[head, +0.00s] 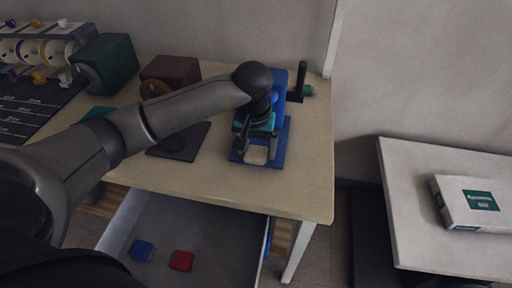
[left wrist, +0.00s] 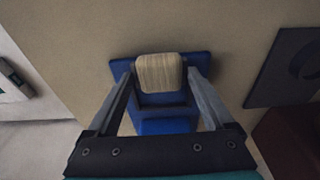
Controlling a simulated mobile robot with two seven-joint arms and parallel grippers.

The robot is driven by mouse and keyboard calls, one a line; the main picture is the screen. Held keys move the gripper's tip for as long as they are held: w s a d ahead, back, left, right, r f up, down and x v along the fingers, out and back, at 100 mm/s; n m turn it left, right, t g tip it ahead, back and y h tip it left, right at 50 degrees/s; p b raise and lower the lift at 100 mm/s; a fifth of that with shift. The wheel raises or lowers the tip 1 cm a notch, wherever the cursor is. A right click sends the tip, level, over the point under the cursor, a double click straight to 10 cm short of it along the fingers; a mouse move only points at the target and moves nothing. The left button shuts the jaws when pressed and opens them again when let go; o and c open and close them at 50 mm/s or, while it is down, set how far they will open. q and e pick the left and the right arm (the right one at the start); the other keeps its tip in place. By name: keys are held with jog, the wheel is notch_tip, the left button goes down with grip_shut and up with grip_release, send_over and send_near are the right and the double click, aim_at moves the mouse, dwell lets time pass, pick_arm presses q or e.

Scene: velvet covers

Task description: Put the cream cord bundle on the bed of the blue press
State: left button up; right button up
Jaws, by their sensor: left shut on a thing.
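The blue press (head: 284,135) stands near the right end of the table, with its flat blue bed toward the front. My left gripper (head: 257,150) points down over the bed and is shut on the cream cord bundle (head: 256,156). In the left wrist view the bundle (left wrist: 159,72) sits between the two fingertips (left wrist: 160,80). The blue bed (left wrist: 203,62) shows behind it and to both sides. I cannot tell whether the bundle touches the bed. My gripper and wrist hide part of the press. My right gripper is not in view.
A dark plate (head: 181,142) lies left of the press. A maroon box (head: 172,72) and a green box (head: 112,60) stand behind. A spool rack (head: 45,45) is far left. An open drawer (head: 205,225) below holds blue and red pieces. A side table (head: 405,190) bears a white box.

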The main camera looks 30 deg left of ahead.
aim_at(254, 158)
pick_arm(q)
jog(key=shift+f, duration=0.15)
jog(key=o, duration=1.1)
jog(key=shift+s+d+r+p, duration=0.15)
jog(key=shift+s+r+p, duration=0.1)
jog(key=shift+r+p, duration=0.25)
jog(key=shift+s+r+p, duration=0.3)
jog(key=shift+r+p, duration=0.05)
jog(key=shift+r, duration=0.2)
jog(key=shift+s+d+r+p, duration=0.1)
jog(key=shift+s+r+p, duration=0.3)
jog(key=shift+r+p, duration=0.25)
jog(key=shift+s+d+r+p, duration=0.1)
jog(key=shift+s+r+p, duration=0.25)
jog(key=shift+r+p, duration=0.25)
jog(key=shift+s+d+r, duration=0.1)
jog(key=shift+s+r, duration=0.05)
jog(key=shift+r, duration=0.1)
jog(key=shift+d, duration=0.1)
